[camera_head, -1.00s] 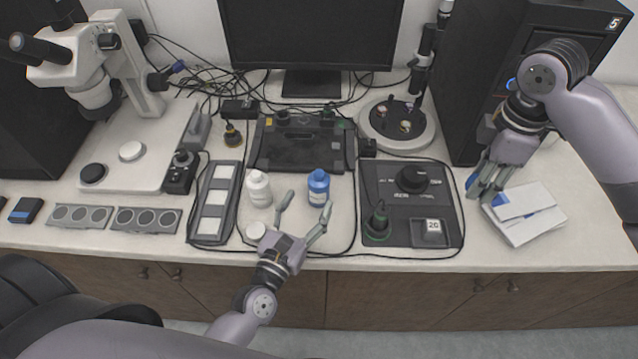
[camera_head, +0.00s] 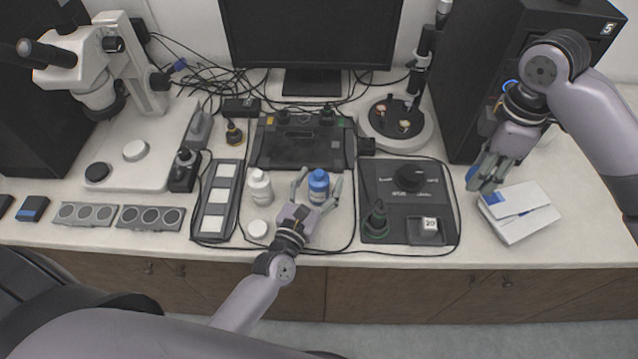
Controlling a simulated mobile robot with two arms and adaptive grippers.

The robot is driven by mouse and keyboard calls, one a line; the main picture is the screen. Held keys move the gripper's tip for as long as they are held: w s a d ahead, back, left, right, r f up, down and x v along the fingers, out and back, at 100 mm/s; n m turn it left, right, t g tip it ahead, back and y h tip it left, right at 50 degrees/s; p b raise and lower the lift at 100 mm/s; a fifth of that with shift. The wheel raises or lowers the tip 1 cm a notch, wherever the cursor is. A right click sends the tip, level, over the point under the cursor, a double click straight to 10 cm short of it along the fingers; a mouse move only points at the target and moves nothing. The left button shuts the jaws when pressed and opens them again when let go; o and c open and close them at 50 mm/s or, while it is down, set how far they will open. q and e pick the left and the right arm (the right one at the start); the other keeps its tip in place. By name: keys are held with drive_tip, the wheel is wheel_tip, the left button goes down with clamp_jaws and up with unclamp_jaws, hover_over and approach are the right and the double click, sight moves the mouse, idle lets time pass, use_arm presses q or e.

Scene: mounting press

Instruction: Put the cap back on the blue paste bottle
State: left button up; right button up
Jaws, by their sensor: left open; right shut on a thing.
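The blue paste bottle (camera_head: 318,187) stands upright on the bench, right of a white bottle (camera_head: 259,187). My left gripper (camera_head: 315,186) is open, with its fingers on either side of the blue bottle; I cannot tell whether they touch it. The bottle's top is too small to make out. My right gripper (camera_head: 485,182) is shut at the right, above the bench beside the white and blue boxes. A small blue piece (camera_head: 472,173) shows at its fingertips and looks like the cap, partly hidden by the fingers.
A white round lid (camera_head: 257,228) lies in front of the white bottle. A black control box (camera_head: 408,200) stands between my grippers. White and blue boxes (camera_head: 520,213) lie at the right. A black panel (camera_head: 301,143) is behind the bottles. Cables run around the bottles.

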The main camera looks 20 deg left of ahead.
use_arm(q)
drive_tip(key=shift+c, duration=0.4)
drive_tip(key=c, duration=1.3)
